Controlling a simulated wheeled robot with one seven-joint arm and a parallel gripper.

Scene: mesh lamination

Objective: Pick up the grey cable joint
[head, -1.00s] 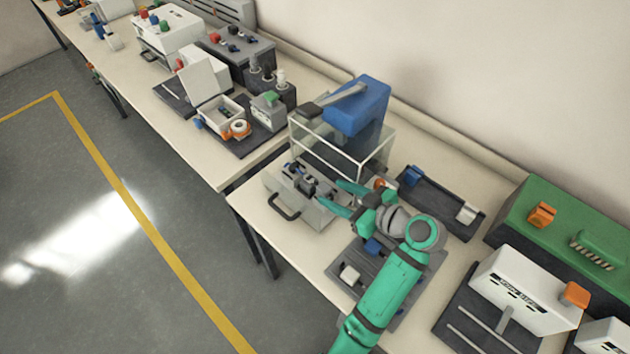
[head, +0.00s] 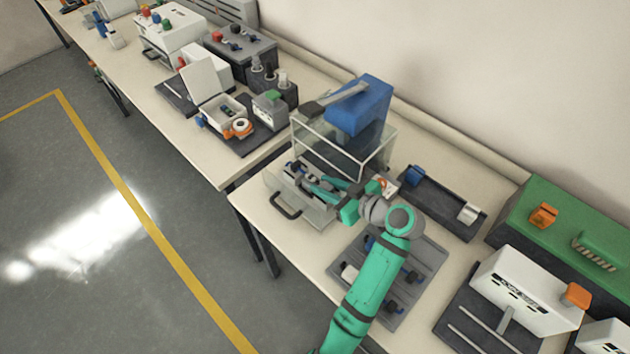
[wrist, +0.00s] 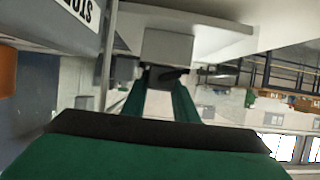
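The grey cable joint (head: 302,182) appears to be the small grey piece among dark parts in the open drawer (head: 314,213) of the machine with the glass guard. My gripper (head: 308,184) reaches into this drawer from the right, its green fingers around or just at the grey piece; they partly hide it. In the wrist view my two green fingers (wrist: 164,84) stand a little apart, with a dark part between their tips and a grey block (wrist: 168,46) just beyond. I cannot tell if the fingers press on anything.
The glass guard (head: 341,148) with a blue press head (head: 362,104) stands right behind the drawer. A grey tray (head: 430,262) with several parts lies under my arm. A dark tray (head: 440,202) and a white machine (head: 522,290) are to the right.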

